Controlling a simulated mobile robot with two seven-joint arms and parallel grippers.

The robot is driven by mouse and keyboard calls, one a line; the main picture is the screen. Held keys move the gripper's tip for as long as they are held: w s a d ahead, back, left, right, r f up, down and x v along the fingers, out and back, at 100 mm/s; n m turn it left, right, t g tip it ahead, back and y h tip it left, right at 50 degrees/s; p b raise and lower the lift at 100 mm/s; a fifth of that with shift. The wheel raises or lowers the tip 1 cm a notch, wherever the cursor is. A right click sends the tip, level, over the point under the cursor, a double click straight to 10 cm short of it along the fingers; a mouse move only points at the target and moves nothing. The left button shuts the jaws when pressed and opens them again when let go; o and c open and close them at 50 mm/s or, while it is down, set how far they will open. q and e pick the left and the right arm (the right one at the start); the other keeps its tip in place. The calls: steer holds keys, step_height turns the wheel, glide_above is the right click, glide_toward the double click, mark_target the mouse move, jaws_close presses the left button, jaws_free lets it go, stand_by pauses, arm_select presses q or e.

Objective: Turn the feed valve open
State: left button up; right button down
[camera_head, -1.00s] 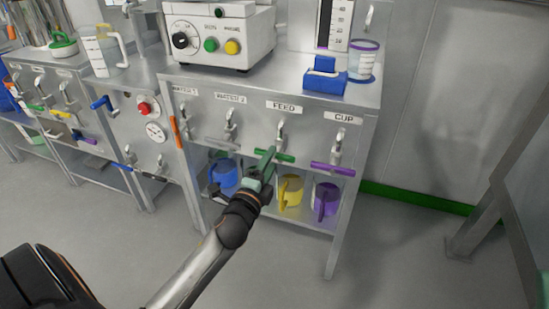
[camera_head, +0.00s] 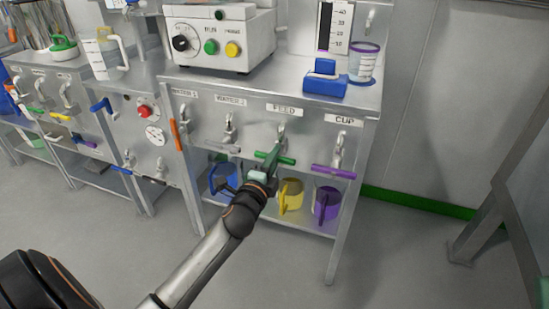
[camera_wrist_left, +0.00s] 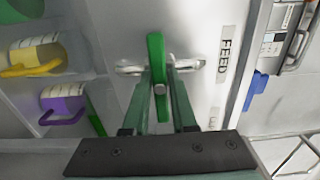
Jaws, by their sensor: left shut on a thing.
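The feed valve's green handle (camera_head: 287,160) is on the front panel under the FEED label (camera_head: 284,109). It lies crosswise to its metal pipe, roughly level. My left gripper (camera_head: 273,158) reaches it from the front and is shut on it. In the left wrist view, the green handle (camera_wrist_left: 156,48) runs between the two dark green fingers of my left gripper (camera_wrist_left: 160,92), one on each side. The fingers hide part of the handle in the head view. My right gripper is not in view.
The cup valve's purple handle (camera_head: 334,172) is close on the right, and a grey handle (camera_head: 222,147) is on the left. Blue, yellow (camera_head: 291,196) and purple (camera_head: 326,203) jugs stand on the shelf below. A blue block (camera_head: 325,82) sits on top.

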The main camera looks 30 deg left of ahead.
arm_select(q)
jaws_close()
